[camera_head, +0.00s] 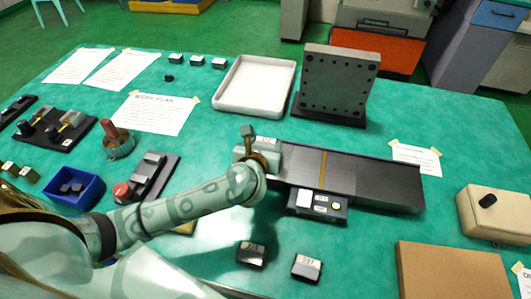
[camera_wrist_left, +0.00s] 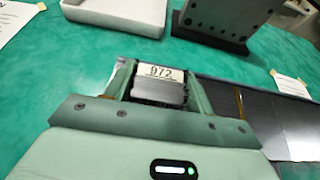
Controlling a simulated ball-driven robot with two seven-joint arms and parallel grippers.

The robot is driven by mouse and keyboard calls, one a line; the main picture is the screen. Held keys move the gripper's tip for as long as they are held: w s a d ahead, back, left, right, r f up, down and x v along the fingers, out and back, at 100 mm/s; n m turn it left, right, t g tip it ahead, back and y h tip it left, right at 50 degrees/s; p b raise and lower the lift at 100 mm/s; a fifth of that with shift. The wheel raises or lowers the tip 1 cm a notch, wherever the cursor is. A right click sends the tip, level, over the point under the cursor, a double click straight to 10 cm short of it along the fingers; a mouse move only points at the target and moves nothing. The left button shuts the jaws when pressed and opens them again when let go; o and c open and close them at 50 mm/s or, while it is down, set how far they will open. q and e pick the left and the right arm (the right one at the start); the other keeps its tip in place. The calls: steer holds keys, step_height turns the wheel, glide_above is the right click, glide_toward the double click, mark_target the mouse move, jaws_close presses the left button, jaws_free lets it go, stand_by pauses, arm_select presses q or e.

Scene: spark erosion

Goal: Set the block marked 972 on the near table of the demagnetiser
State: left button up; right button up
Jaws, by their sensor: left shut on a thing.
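My left gripper (camera_head: 258,155) is over the left end of the demagnetiser (camera_head: 390,185), a long dark flat bed with a brass strip across it and a control box (camera_head: 318,206) at its front. In the left wrist view my left gripper (camera_wrist_left: 160,86) is shut on the block marked 972 (camera_wrist_left: 158,90), a grey metal block with a pale label, between its two green fingers. The dark bed (camera_wrist_left: 290,125) lies to the right of the block there. In the head view the hand hides the block, and I cannot tell its height above the bed. My right gripper is not in view.
Two labelled blocks (camera_head: 251,255) (camera_head: 307,266) lie in front of the demagnetiser. A white tray (camera_head: 222,97) and an upright drilled plate (camera_head: 340,80) stand behind it. A beige case (camera_head: 495,214) and brown board (camera_head: 452,272) are at the right.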

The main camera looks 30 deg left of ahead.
arm_select(q)
step_height(320, 180, down, 3)
steer(key=shift+r+b, duration=0.1)
steer(key=shift+b, duration=0.35)
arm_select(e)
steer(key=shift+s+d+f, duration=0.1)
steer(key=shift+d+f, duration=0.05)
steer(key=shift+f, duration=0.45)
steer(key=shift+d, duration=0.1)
arm_select(q)
steer(key=shift+f, duration=0.25)
steer(key=o, duration=1.4)
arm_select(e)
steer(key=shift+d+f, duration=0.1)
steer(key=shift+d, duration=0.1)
